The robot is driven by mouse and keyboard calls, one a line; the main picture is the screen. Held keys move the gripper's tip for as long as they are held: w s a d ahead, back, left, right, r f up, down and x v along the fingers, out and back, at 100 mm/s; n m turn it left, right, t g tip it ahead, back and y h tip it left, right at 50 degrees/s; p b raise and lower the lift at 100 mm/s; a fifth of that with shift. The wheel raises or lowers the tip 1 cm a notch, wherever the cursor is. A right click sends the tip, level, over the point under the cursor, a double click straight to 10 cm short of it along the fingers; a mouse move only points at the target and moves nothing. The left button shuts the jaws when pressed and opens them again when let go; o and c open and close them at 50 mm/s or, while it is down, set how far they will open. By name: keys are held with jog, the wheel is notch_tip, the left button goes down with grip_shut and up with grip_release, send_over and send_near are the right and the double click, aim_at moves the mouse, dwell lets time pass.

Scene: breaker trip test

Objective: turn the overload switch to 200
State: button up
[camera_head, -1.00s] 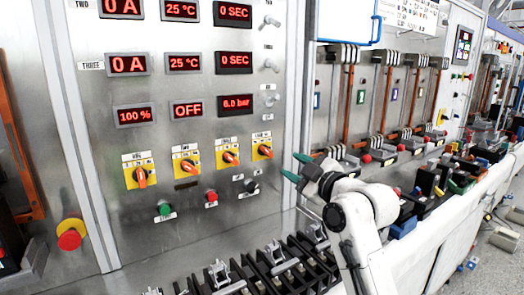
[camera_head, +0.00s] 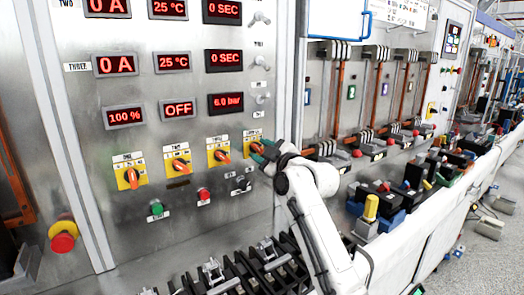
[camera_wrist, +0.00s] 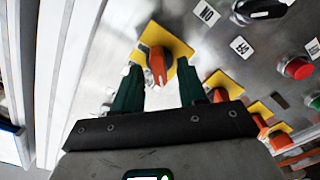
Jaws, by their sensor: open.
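Several yellow-plated switches with orange knobs stand in a row on the grey panel. Their lettering is too small to read, so I cannot tell which is the overload switch. The rightmost switch (camera_head: 252,135) is partly covered by my gripper (camera_head: 262,152), which has green fingers. In the wrist view, my gripper (camera_wrist: 158,68) is open, with an orange knob (camera_wrist: 157,66) on a yellow plate (camera_wrist: 172,43) showing between its fingertips. Whether the fingers touch the knob or plate is unclear. The other switches (camera_head: 219,152) are to its left.
Below the switches are a green button (camera_head: 156,207), a red button (camera_head: 204,194) and a black selector (camera_head: 240,183). A red stop button (camera_head: 63,242) sits at lower left. Black terminal blocks (camera_head: 265,262) line the panel's foot. Red displays are above.

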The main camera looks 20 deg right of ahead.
jog(key=shift+c, duration=0.3)
grip_shut()
dwell(0.5)
jog(key=m, duration=0.4)
jog(key=shift+w+m, duration=0.1)
jog(key=shift+m, duration=0.2)
jog(key=m+p, duration=0.1)
jog(key=m, duration=0.3)
jog(key=shift+r+m, duration=0.1)
jog(key=shift+m, duration=0.2)
jog(key=m+p, duration=0.1)
jog(key=m, duration=0.3)
jog(key=shift+d, duration=0.1)
jog(key=shift+d+m+p, duration=0.1)
jog(key=shift+m+p, duration=0.95)
jog(key=shift+m, duration=1.25)
